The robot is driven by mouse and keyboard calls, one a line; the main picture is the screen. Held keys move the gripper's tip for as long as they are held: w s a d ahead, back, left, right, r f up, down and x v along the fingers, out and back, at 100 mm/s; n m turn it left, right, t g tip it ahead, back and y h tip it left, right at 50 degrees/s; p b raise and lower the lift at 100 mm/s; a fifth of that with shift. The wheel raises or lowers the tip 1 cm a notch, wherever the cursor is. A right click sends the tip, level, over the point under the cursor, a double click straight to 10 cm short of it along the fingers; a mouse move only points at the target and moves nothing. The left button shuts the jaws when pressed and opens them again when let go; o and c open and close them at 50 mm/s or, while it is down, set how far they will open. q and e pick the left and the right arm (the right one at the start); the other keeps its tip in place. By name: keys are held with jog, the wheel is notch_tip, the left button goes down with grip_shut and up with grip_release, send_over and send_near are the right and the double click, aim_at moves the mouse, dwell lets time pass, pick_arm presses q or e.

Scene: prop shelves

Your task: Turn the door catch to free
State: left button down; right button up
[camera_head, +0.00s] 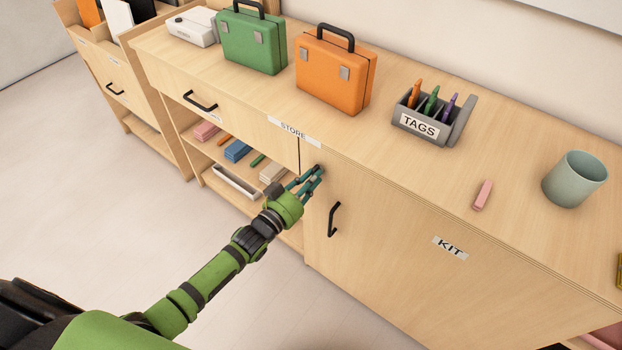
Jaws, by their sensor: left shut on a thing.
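The cabinet door (400,265) labelled KIT is closed flush in the cabinet front. It has a black bar handle (333,219) near its left edge. The door catch (317,167) is a small dark piece at the door's upper left corner, mostly hidden by my fingers. My left gripper (313,176) is shut on the catch, reaching in from the lower left. Which way the catch is turned cannot be told. My right gripper is not in view.
On the cabinet top stand a green case (252,42), an orange case (334,72), a TAGS holder (419,126), a pink block (483,195) and a grey-green cup (574,180). An open shelf with several small items is left of the door. The floor in front is clear.

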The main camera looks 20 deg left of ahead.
pick_arm(q)
jog(key=c, duration=1.1)
grip_release()
jog(key=shift+c, duration=0.2)
jog(key=v, duration=1.2)
jog(key=s+a+f+n+g+y+p, duration=0.1)
jog(key=s+f+g+y, duration=0.15)
jog(key=f, duration=0.55)
jog(key=s+a+f+g+y, duration=0.15)
jog(key=s+f, duration=0.25)
jog(key=f, duration=0.4)
jog(key=s+a+f+n+g+y+p, duration=0.1)
jog(key=s+a+f+g, duration=0.2)
jog(key=f, duration=0.5)
jog(key=s+d+f+g, duration=0.1)
jog(key=s+f+g, duration=0.2)
jog(key=s, duration=0.6)
jog(key=s+d+f+g, duration=0.1)
jog(key=s+f+g, duration=0.2)
jog(key=s+f, duration=0.3)
jog(key=s+d+f+g+y+p, duration=0.1)
jog(key=s+f+g, duration=0.2)
jog(key=s, duration=0.8)
jog(key=shift+s+f, duration=0.35)
jog(key=shift+f, duration=0.3)
